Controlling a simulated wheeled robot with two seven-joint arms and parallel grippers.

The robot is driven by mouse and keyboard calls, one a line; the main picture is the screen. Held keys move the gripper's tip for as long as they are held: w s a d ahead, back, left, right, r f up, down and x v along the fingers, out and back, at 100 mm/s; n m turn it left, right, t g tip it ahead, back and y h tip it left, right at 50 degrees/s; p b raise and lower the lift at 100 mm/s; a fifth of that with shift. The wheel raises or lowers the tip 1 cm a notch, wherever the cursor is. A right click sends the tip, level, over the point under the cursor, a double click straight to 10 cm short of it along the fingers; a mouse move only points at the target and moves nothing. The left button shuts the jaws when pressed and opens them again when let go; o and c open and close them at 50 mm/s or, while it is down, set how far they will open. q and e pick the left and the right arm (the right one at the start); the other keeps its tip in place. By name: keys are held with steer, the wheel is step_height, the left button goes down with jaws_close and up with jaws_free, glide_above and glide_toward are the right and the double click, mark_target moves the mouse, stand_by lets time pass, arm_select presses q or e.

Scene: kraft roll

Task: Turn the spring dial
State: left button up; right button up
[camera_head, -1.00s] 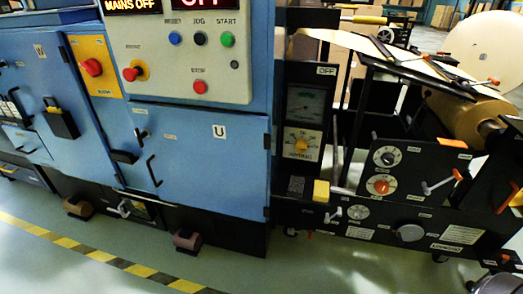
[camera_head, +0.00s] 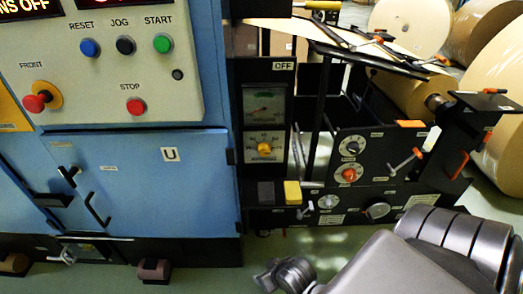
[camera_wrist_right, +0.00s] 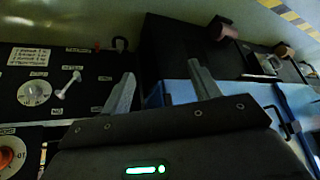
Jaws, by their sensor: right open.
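Several dials sit on the black panels at the right of the machine; I cannot read which is the spring dial. A black-and-white dial (camera_head: 351,146) is above an orange-centred dial (camera_head: 348,174). Below is a small pale dial (camera_head: 328,202) with a small lever (camera_head: 306,210) to its left. A yellow-knobbed dial (camera_head: 265,149) is under a gauge. In the right wrist view the pale dial (camera_wrist_right: 34,93) and orange dial (camera_wrist_right: 8,157) show at the left. My right gripper (camera_wrist_right: 161,82) is open and empty, apart from the panel. My left gripper is out of view.
The blue cabinet (camera_head: 140,180) with its button panel (camera_head: 110,70) fills the left. Paper rolls (camera_head: 410,25) stand behind.

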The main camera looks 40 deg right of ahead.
steer(key=w+d+r+m+t+h+p, duration=0.25)
steer(key=w+d+r+m+t, duration=0.3)
steer(key=w+r, duration=0.4)
steer(key=m+t+h+p, duration=0.1)
steer(key=m+t+h, duration=0.3)
steer(key=m+h, duration=0.4)
glide_toward(265, 153)
steer(key=shift+m+g+y, duration=0.25)
steer(key=shift+y, duration=0.4)
steer(key=x, duration=0.5)
steer(key=r+x, duration=0.1)
steer(key=x, duration=0.1)
steer(key=shift+w+d, duration=0.15)
steer(key=shift+d, duration=0.15)
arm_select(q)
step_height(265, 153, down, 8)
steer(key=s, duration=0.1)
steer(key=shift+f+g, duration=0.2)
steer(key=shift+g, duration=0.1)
arm_select(e)
steer(key=shift+w+d, duration=0.4)
steer(key=shift+w, duration=0.15)
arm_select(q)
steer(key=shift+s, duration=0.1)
arm_select(e)
steer(key=shift+c, duration=0.4)
steer(key=c, duration=0.9)
